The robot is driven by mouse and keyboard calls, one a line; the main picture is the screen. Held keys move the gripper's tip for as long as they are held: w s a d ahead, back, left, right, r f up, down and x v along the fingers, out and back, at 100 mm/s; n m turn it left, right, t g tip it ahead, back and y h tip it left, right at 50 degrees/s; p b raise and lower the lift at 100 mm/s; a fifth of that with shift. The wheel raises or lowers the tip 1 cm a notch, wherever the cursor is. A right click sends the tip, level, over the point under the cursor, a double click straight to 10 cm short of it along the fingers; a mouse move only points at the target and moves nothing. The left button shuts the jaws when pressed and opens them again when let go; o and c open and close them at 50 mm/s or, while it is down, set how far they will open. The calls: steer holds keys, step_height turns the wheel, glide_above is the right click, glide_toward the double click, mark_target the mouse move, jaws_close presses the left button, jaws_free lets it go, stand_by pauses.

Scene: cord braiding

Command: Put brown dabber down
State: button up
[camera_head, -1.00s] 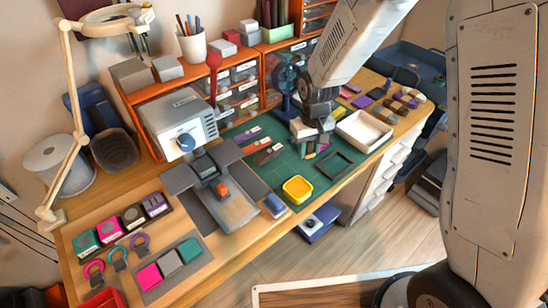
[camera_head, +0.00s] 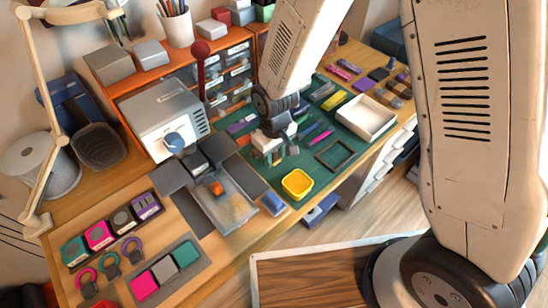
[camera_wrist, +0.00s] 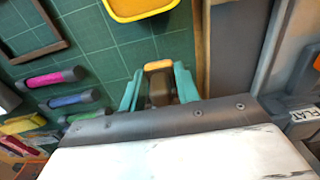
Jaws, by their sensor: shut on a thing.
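My gripper (camera_head: 266,150) hangs over the left part of the green cutting mat (camera_head: 285,186), just right of the grey press. In the wrist view, its teal fingers (camera_wrist: 159,72) are closed on the brown dabber (camera_wrist: 160,90), a brown block with an orange-tan end. The mat shows beyond the dabber. I cannot tell whether its end touches the mat. In the head view, the dabber is hidden or too small to tell apart at the gripper.
A yellow dish (camera_head: 297,182) sits close in front of my gripper. A dark frame (camera_head: 333,155) and a white tray (camera_head: 366,117) lie to the right. Pink, blue and yellow-handled tools lie on the mat. The press (camera_head: 165,120) stands left. Several small blocks (camera_head: 395,92) sit far right.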

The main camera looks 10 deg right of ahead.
steer(key=shift+f, duration=0.95)
steer(key=o, duration=1)
steer(key=shift+f, duration=0.15)
